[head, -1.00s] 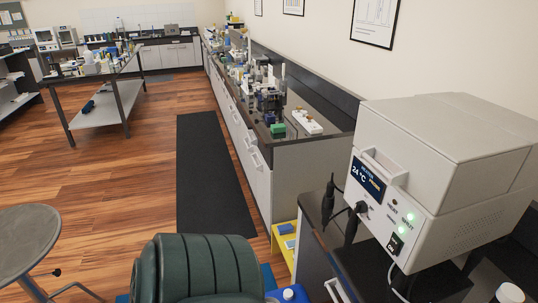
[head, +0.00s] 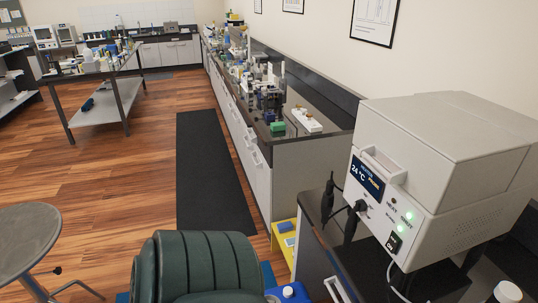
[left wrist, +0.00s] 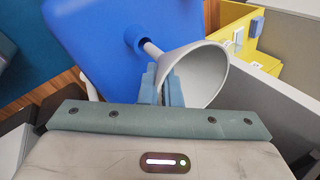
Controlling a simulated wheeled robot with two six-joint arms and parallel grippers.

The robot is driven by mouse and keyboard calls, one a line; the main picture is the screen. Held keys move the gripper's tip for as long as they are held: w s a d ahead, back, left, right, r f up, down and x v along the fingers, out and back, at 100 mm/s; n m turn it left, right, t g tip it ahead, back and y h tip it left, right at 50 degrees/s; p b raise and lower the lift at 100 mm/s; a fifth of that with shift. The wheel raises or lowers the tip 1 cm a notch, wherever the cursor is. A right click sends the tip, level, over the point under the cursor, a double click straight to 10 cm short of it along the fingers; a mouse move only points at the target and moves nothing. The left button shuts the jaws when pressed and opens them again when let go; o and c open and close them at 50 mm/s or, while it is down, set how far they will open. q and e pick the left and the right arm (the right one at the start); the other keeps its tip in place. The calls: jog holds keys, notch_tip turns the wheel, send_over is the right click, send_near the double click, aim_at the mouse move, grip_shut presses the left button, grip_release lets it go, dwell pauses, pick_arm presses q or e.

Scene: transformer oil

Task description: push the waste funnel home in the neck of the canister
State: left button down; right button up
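In the left wrist view, a large blue canister (left wrist: 85,50) lies beyond my gripper, with a round blue neck (left wrist: 135,36). A pale grey waste funnel (left wrist: 205,75) has its thin spout pointing at the neck. The spout's end is at or in the neck's mouth, and a length of spout shows outside it. My left gripper (left wrist: 165,72) has its fingers close together on the funnel by the base of its cone. The exact contact is partly hidden. My right gripper is in no view.
A yellow bin (left wrist: 265,40) stands near the canister. A grey heater unit (head: 440,170) sits on the right bench.

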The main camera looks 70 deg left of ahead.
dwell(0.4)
pick_arm(q)
jog(key=shift+f+b, duration=2.1)
jog(key=shift+f, duration=0.8)
jog(key=c, duration=1.6)
grip_release()
jog(key=shift+o, duration=0.2)
jog(key=v, duration=1)
jog(key=shift+r, duration=0.4)
jog(key=shift+s+d, duration=0.1)
jog(key=shift+d, duration=0.05)
